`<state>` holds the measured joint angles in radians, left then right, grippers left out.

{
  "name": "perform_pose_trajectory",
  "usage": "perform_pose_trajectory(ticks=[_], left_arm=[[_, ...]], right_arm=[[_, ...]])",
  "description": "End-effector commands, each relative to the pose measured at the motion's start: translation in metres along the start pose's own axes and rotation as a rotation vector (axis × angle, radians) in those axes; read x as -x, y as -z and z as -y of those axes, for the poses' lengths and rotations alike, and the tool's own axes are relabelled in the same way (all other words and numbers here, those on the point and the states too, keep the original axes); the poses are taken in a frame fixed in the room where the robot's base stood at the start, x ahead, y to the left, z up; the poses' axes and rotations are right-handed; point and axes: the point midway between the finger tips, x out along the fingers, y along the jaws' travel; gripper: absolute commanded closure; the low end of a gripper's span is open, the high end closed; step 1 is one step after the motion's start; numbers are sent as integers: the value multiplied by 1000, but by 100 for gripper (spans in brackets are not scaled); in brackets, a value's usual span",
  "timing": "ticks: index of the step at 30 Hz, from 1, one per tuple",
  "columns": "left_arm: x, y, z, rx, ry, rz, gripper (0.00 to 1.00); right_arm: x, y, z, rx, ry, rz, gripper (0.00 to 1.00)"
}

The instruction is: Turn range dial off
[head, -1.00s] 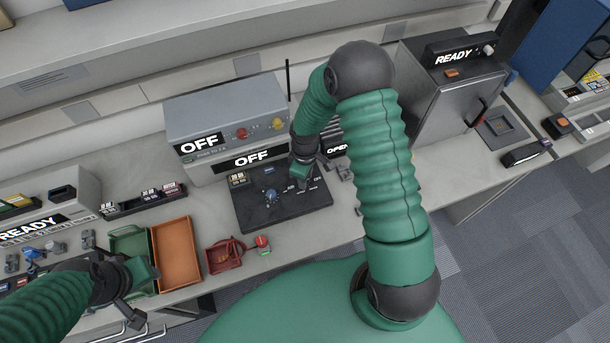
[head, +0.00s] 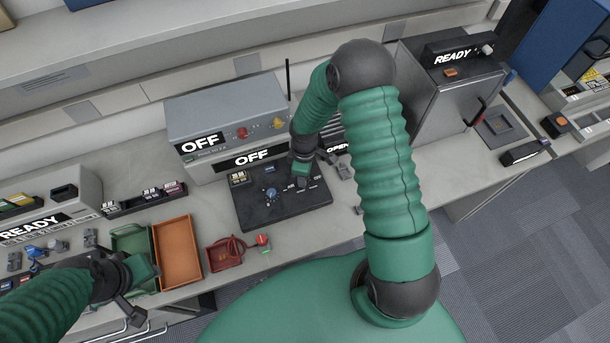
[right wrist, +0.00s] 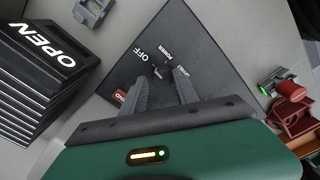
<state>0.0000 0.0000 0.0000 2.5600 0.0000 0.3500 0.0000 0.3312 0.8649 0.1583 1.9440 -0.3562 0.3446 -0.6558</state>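A black control panel (head: 290,208) lies flat on the counter in front of a grey radio box (head: 222,104) whose two displays read OFF. A blue knob (head: 271,194) stands on the panel; I cannot read a label naming it as the range dial. My right gripper (head: 303,183) is low over the panel's right part. In the right wrist view its two fingers (right wrist: 163,88) are apart, close to a small dark control (right wrist: 158,71) beside the OFF and POWER lettering; contact cannot be told.
A green tray (head: 117,239), an orange tray (head: 192,275) and a dark red tray (head: 216,258) line the counter's left front. A red-topped button (head: 262,240) stands near the panel. A vented box marked OPEN (right wrist: 40,62) stands close beside my right gripper.

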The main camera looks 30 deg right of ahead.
Motion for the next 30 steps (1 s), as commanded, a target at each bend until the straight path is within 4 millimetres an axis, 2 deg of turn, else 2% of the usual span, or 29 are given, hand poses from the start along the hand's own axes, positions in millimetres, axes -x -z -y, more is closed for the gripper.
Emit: perform_pose_trajectory(ticks=[1, 3, 11, 14, 17, 27, 30], left_arm=[[0, 0, 0, 0, 0, 0, 64], [0, 0, 0, 0, 0, 0, 64], [0, 0, 0, 0, 0, 0, 64], [0, 0, 0, 0, 0, 0, 64], [-1, 0, 0, 0, 0, 0, 64], [-2, 0, 0, 0, 0, 0, 64], [-2, 0, 0, 0, 0, 0, 64]], right_arm=[[0, 0, 0, 0, 0, 0, 59], [0, -1, 1, -1, 2, 2, 51], [-1, -3, 3, -1, 7, 6, 51], [5, -3, 3, -2, 7, 7, 51], [21, -3, 2, -2, 5, 6, 51], [119, -1, 0, -2, 2, 4, 51], [142, -1, 0, -2, 4, 5, 51]])
